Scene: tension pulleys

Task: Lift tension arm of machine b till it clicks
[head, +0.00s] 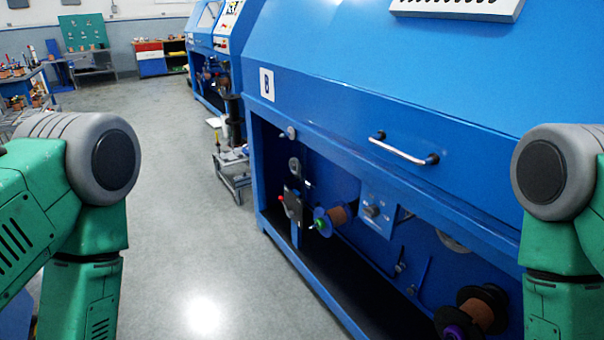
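Machine b (350,140) is the large blue machine at the centre and right, with a "B" label (267,84) on its front left. Thin lever-like parts (424,275) hang lower right; I cannot tell which part is the tension arm. My green arms show at the left and right edges. Both grippers are out of view.
A metal handle (403,150) sticks out from the machine's cover. A dark spool with a purple hub (472,315) sits low at right. A small cart (232,170) stands beyond the machine, before another blue machine (207,55). The grey floor (170,220) at left is clear.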

